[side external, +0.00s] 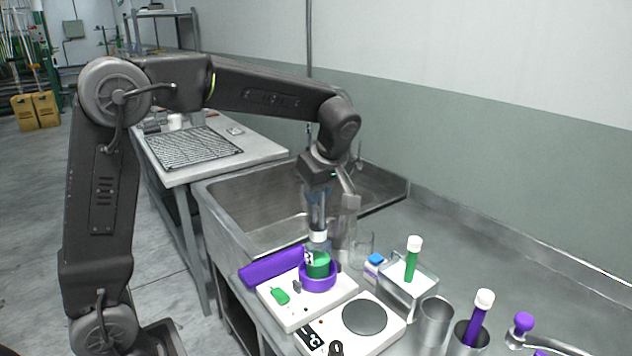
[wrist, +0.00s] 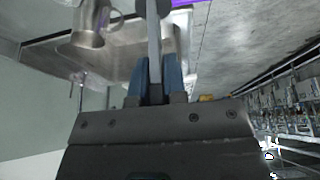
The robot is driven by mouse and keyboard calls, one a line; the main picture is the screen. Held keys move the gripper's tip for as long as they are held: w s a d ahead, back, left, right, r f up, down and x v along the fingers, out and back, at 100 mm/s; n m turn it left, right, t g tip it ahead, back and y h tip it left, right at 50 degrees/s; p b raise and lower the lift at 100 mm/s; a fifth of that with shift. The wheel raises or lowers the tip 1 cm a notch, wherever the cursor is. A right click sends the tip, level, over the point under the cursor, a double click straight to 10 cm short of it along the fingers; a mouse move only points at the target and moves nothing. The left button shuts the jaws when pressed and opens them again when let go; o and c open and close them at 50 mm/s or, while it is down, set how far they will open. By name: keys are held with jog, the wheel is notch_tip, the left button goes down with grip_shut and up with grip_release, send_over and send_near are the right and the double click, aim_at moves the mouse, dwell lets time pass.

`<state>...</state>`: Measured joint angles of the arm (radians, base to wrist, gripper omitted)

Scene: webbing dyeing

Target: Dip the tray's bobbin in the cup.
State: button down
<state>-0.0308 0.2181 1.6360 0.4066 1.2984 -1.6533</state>
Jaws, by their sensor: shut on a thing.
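In the side view my gripper (side external: 317,208) points down over the cup, its blue fingers closed on a narrow grey piece. That grey piece (wrist: 154,55) also shows between the blue fingers in the wrist view. Below it hangs a white-topped bobbin (side external: 318,237), at the mouth of the clear cup (side external: 310,252). The cup has green in its lower part and stands inside a purple ring (side external: 318,283) on a white device. How deep the bobbin's lower end reaches is unclear. Another white-topped green bobbin (side external: 412,260) stands in a clear-sided holder to the right.
A purple roll (side external: 270,267) lies left of the cup. A hotplate (side external: 364,317), steel cups (side external: 436,320), a purple white-topped bobbin (side external: 477,318) and a metal pitcher (side external: 349,215) are near. The sink (side external: 262,212) lies behind. A wire rack (side external: 195,148) rests on the far table.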

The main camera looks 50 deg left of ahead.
aim_at(318, 225)
jog(key=shift+f, duration=4.5)
jog(key=shift+r, duration=4.65)
jog(key=shift+r, duration=1.95)
